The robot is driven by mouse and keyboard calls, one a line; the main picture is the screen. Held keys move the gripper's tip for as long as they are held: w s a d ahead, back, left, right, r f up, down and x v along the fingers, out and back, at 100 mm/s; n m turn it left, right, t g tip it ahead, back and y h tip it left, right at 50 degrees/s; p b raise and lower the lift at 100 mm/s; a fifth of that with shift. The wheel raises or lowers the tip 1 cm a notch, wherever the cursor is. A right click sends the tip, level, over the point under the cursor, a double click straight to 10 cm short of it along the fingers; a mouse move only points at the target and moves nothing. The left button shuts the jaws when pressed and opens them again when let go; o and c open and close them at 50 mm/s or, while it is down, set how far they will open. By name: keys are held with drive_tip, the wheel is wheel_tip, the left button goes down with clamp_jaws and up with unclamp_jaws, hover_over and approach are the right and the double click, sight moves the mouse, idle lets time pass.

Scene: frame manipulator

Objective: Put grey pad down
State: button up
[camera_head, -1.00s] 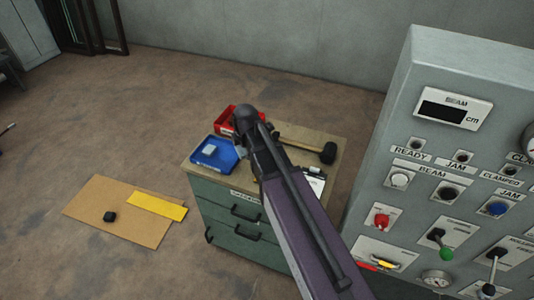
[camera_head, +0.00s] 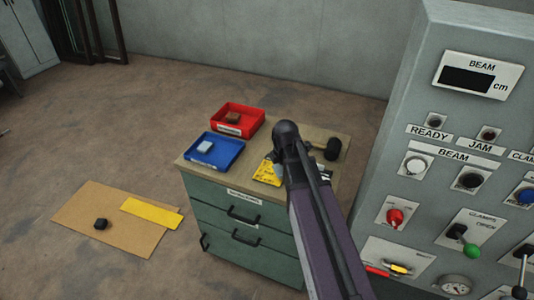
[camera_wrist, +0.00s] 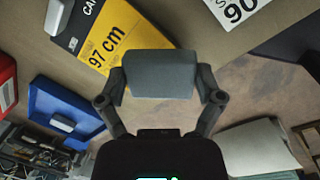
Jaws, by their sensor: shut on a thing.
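The grey pad (camera_wrist: 160,74) is held between the two fingers of my gripper (camera_wrist: 160,84) in the wrist view. The fingers press on its left and right ends. Wooden top and brown floor show behind it; whether it touches anything below cannot be told. In the head view my arm hides the gripper and the pad, over the right part of the cabinet top (camera_head: 312,140). A blue tray (camera_head: 232,157) on that top holds a light grey block (camera_head: 205,147). A red tray (camera_head: 256,117) behind it holds a brown block (camera_head: 233,117).
A yellow card (camera_head: 266,174), reading 97 cm in the wrist view, lies by my arm. A black-headed hammer (camera_head: 333,149) lies at the back right of the top. A control panel (camera_head: 440,190) stands close on the right. A brown board (camera_head: 82,213) lies on the floor at left.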

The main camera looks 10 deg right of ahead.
drive_tip(key=shift+w, duration=0.1)
idle(0.3)
drive_tip(key=b, duration=0.1)
hover_over(253, 160)
drive_tip(key=s, duration=0.1)
drive_tip(key=shift+s+d+f, duration=0.2)
drive_tip(key=shift+d+f, duration=0.05)
drive_tip(key=shift+f, duration=0.4)
drive_tip(key=shift+w, duration=0.1)
drive_tip(key=shift+w+a, duration=0.1)
drive_tip(key=shift+w, duration=0.1)
drive_tip(key=shift+w+a+f+b, duration=0.25)
drive_tip(key=shift+w+f+b, duration=0.05)
drive_tip(key=shift+f+b, duration=1.55)
drive_tip(key=shift+b, duration=0.15)
drive_tip(key=o, duration=1)
